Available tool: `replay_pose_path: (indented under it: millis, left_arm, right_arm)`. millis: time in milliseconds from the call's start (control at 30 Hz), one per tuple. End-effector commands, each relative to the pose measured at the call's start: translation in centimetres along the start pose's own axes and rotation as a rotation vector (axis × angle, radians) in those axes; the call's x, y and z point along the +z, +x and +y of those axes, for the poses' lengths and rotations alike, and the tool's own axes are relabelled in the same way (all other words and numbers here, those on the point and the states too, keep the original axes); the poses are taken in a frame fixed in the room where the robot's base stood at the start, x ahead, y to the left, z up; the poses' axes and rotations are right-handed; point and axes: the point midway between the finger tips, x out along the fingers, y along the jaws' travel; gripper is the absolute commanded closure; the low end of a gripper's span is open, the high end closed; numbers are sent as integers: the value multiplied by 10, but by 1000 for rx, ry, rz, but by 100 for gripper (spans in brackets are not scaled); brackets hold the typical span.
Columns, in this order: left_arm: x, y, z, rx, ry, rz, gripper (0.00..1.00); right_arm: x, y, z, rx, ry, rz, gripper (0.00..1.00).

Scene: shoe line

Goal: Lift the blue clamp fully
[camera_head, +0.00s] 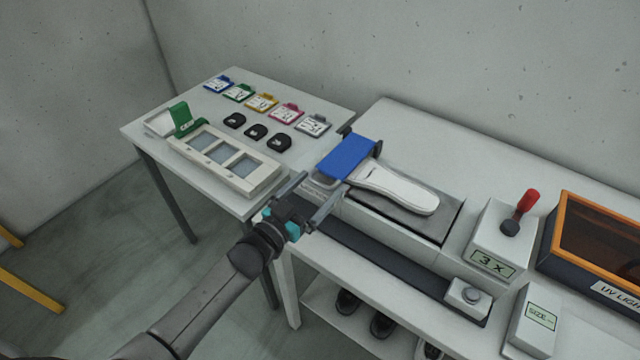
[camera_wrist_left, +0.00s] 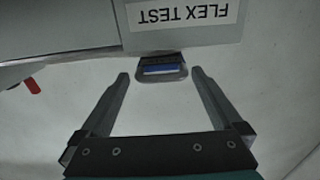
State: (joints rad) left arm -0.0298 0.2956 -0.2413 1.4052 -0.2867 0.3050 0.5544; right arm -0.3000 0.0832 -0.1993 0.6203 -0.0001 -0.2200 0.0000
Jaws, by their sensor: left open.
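The blue clamp (camera_head: 347,157) is a flat blue plate across the left end of a white shoe sole (camera_head: 400,190) on the flex test unit. It looks lowered onto the sole. My left gripper (camera_head: 324,181) is open and empty at the clamp's near left side. In the left wrist view, a grey lip with a blue strip (camera_wrist_left: 163,70) shows between the open fingertips of my left gripper (camera_wrist_left: 160,74), with a gap on each side. The fingers do not touch it. How deep the lip sits between them is hard to tell. My right gripper is out of view.
A "FLEX TEST" label (camera_wrist_left: 172,14) sits above the lip. Right of the unit are a box with a red lever (camera_head: 527,200) and an orange-framed UV box (camera_head: 600,240). A side table (camera_head: 215,125) at left holds coloured cards, black pieces and a tray (camera_head: 225,160).

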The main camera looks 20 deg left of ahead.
Motion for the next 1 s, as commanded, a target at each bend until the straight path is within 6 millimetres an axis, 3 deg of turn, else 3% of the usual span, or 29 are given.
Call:
replay_pose_path:
  millis: [200, 533, 1000]
  left_arm:
    - [0, 17, 0, -1, 0, 0, 0]
    - [0, 19, 0, 0, 0, -1, 0]
    - [0, 19, 1, 1, -1, -1, 52]
  right_arm:
    - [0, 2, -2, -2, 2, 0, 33]
    - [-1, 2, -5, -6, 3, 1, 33]
    - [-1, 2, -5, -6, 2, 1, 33]
